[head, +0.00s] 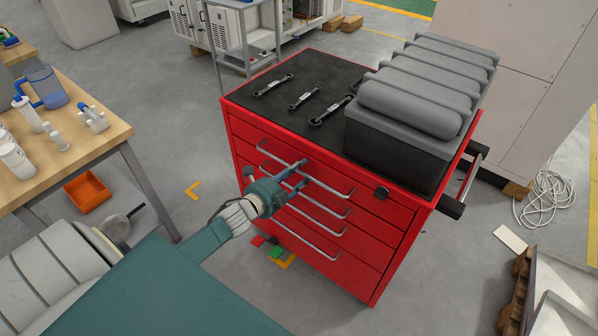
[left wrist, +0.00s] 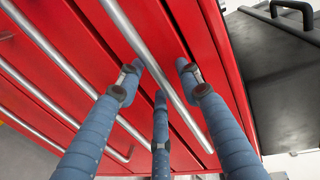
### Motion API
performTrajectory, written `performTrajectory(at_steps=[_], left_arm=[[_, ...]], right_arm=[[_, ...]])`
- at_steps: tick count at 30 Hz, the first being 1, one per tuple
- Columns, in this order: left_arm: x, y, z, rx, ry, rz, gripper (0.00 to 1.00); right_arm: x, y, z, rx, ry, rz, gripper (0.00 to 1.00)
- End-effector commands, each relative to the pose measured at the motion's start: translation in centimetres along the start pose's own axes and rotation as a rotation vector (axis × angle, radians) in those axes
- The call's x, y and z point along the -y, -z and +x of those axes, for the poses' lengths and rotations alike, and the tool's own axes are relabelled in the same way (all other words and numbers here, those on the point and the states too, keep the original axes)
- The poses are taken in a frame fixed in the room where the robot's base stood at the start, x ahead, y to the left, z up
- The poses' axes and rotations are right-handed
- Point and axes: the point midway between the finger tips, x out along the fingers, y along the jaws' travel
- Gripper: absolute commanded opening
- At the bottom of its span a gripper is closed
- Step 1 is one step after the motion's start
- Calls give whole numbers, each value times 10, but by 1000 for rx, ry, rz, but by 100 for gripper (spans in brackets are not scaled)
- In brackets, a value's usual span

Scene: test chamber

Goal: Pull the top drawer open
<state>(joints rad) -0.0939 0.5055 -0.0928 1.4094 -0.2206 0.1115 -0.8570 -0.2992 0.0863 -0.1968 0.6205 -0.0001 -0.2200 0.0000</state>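The red tool cabinet (head: 330,262) stands in the middle of the head view, its drawers shown flush with its front. The silver top drawer handle (head: 330,186) runs across the upper front; it also shows in the left wrist view (left wrist: 160,78). My left gripper (head: 297,176) is at this handle. In the left wrist view, its blue fingers (left wrist: 158,78) are spread, with the bar passing between them. Whether they touch the bar I cannot tell. Lower drawer handles (head: 305,234) run below. My right gripper is not in view.
Several wrenches (head: 305,97) and a grey ribbed case (head: 415,92) lie on the cabinet top. A wooden table (head: 85,142) with a blue jug (head: 47,87) stands at left, an orange bin (head: 87,191) on the floor below. A side handle (head: 470,178) sticks out at the cabinet's right.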

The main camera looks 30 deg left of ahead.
Motion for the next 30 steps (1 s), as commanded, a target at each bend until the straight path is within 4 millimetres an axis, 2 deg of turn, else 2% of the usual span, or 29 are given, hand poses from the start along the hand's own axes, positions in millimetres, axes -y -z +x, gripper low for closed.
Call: performTrajectory(at_steps=[9,15,25,30], left_arm=[[0,0,3,0,0,-1,36],[0,0,3,0,0,-1,0],[-1,1,0,-1,-1,-2,0],[-4,1,-12,0,-4,-3,0]], right_arm=[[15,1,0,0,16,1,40],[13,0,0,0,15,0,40],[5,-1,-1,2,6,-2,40],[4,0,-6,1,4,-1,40]])
